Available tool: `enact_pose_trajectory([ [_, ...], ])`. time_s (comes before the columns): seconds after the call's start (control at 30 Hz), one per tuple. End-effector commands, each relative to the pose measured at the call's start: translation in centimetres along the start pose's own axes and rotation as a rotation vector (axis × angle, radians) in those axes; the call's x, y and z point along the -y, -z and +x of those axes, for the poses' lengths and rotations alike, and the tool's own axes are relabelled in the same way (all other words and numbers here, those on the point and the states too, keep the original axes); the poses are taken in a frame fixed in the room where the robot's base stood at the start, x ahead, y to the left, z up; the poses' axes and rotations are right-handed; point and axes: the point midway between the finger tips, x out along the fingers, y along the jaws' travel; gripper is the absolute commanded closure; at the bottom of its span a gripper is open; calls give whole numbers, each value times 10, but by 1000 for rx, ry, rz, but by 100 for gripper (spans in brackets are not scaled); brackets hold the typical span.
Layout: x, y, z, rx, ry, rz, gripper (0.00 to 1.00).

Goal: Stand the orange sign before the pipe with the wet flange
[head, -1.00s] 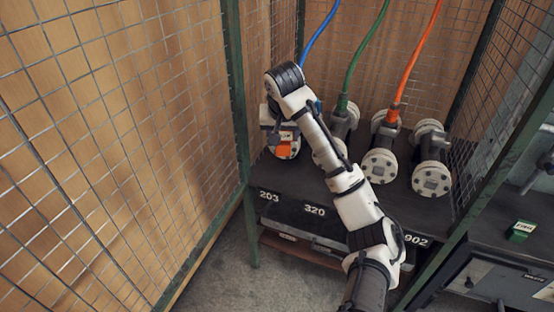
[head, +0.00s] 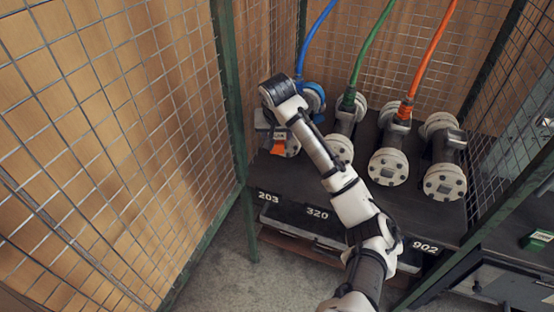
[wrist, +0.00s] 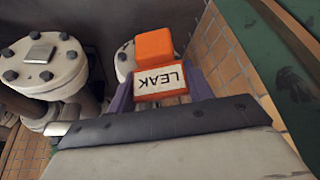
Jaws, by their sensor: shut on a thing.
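My gripper (head: 272,137) is shut on the orange sign (head: 279,147), at the left end of the dark bench. In the wrist view the sign (wrist: 155,45) has a white face reading LEAK, upside down, and sits between my fingers (wrist: 160,95). Several grey pipes with bolted pale flanges stand in a row: one with a blue hose (head: 316,98), one with a green hose (head: 345,124), one with an orange hose (head: 388,166) and one without a hose (head: 444,181). The sign is in front of the blue-hose pipe's flange. I cannot tell which flange is wet, or whether the sign touches the bench.
Wire mesh panels (head: 110,130) with green posts close in the left and back. The bench front (head: 345,226) carries the numbers 203, 320 and 902. A green box (head: 536,240) lies at the right. The bench top between pipes and front edge is mostly clear.

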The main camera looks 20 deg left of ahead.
Motion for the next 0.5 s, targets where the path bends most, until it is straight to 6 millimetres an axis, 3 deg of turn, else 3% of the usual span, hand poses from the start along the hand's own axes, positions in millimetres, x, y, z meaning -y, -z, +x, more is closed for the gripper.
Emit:
enact_pose_trajectory([
  [0.2, 0, -20, 42, 2, 0, 2, 74],
  [0.5, 0, -30, 66, 2, 0, 2, 74],
])
